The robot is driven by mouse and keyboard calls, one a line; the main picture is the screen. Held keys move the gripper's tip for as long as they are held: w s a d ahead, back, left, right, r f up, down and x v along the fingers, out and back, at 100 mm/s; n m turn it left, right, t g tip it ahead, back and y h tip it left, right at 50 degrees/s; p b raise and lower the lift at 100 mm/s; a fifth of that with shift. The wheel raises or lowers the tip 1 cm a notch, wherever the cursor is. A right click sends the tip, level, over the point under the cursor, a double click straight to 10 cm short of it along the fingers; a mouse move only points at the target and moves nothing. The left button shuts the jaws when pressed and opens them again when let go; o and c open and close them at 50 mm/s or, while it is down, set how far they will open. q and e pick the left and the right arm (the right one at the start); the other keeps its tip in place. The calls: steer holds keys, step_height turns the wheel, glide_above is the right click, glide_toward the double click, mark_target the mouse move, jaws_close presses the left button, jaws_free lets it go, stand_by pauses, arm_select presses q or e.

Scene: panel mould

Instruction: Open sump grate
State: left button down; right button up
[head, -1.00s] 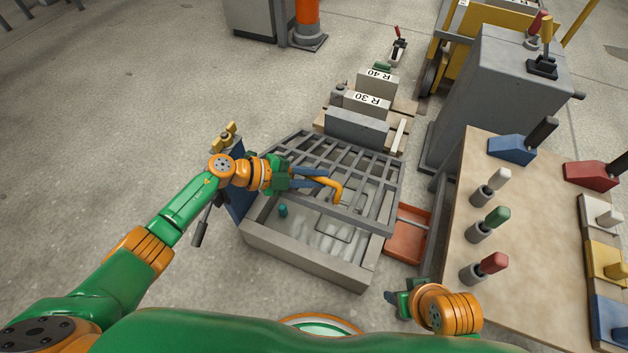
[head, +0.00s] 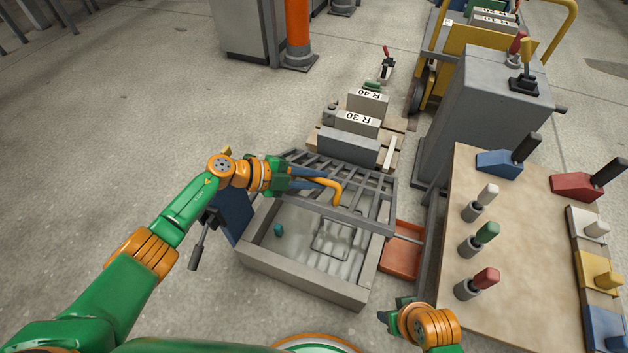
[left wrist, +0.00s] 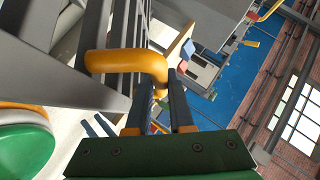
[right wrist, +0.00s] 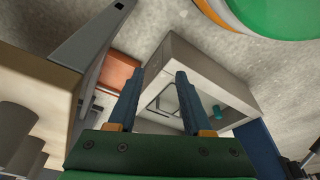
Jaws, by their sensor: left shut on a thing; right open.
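The sump grate (head: 373,188) is a grey barred lid, tilted up over the far part of the grey sump box (head: 300,284). A yellow-orange handle (head: 334,186) is on its near edge. My left gripper (head: 334,187) is shut on this handle; the handle shows between the fingers in the left wrist view (left wrist: 130,64). Inside the open box lie a small teal piece (head: 278,230) and a wire-like frame (head: 333,240). My right gripper (head: 382,312) is open and empty near the box's near right corner; its spread fingers show in the right wrist view (right wrist: 160,88).
An orange-red tray (head: 402,252) lies right of the box. A workbench (head: 520,235) with coloured-handled tools stands further right, beside a grey cabinet (head: 490,95). Blocks marked R 30 (head: 357,123) and R 40 (head: 368,103) sit beyond the box. The floor at left is clear.

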stand_by(0.4)
steer(key=shift+f, duration=0.1)
steer(key=c, duration=0.4)
steer(key=n+h, duration=0.1)
steer(key=n, duration=0.1)
steer(key=s+f+n, duration=0.1)
steer(key=n, duration=0.2)
steer(key=a+n+h, duration=0.1)
steer(key=n, duration=0.1)
steer(key=shift+s+f+h, duration=0.15)
steer(key=shift+s+h, duration=0.15)
steer(key=shift+s, duration=0.05)
jaws_close()
steer(key=w+a+r+n+t+h, duration=0.25)
steer(key=a+r+n+t, duration=0.85)
steer(key=n, duration=1.2)
steer(key=w+d+r, duration=0.1)
steer(key=w+d, duration=0.1)
steer(key=w, duration=0.9)
steer(key=shift+w+d+g, duration=0.25)
steer(key=shift+w+g, duration=0.15)
